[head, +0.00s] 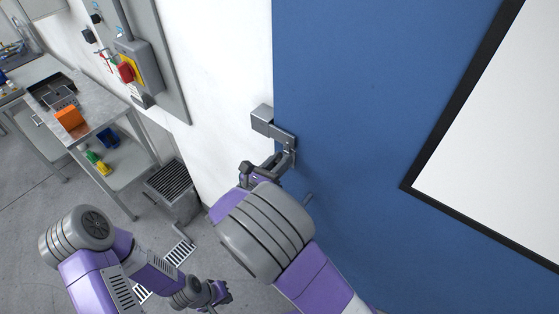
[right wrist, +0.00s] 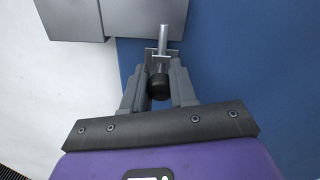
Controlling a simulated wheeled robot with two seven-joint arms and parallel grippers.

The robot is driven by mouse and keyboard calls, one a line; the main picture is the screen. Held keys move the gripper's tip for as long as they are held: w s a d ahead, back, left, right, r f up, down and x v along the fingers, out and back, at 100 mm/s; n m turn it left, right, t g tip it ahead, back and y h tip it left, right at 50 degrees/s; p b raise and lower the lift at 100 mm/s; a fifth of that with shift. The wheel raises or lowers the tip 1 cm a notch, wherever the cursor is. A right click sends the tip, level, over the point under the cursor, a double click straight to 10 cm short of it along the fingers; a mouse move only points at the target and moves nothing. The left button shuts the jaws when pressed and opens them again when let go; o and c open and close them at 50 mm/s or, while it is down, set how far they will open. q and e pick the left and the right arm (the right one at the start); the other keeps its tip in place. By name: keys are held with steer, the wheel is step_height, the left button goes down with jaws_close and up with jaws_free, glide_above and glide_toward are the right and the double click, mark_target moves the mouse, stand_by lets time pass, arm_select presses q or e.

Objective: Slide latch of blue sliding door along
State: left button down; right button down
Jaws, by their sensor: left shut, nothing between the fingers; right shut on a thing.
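The blue sliding door (head: 360,100) fills the middle and right of the head view. Its grey metal latch (head: 278,130) sits at the door's left edge, with a box-shaped part on the white wall. In the right wrist view the latch's grey blocks (right wrist: 150,18) are at the top, and a metal pin with a black knob (right wrist: 158,88) hangs below. My right gripper (head: 283,160) is shut on the latch knob, with its fingers (right wrist: 158,75) on either side. My left gripper (head: 222,292) is shut and empty, low over the floor, away from the door.
A framed white panel (head: 500,130) is on the door at the right. A grey control box with a red switch (head: 127,71) is on the wall. A metal table (head: 95,110) with an orange bin (head: 69,117) stands at the left. A grey slatted box (head: 172,187) stands by the wall.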

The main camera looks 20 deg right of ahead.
steer(key=shift+r, duration=0.25)
steer(key=c, duration=0.9)
jaws_free()
steer(key=b+v, duration=0.1)
steer(key=v, duration=0.6)
steer(key=shift+s+a, duration=0.2)
steer(key=shift+a, duration=0.05)
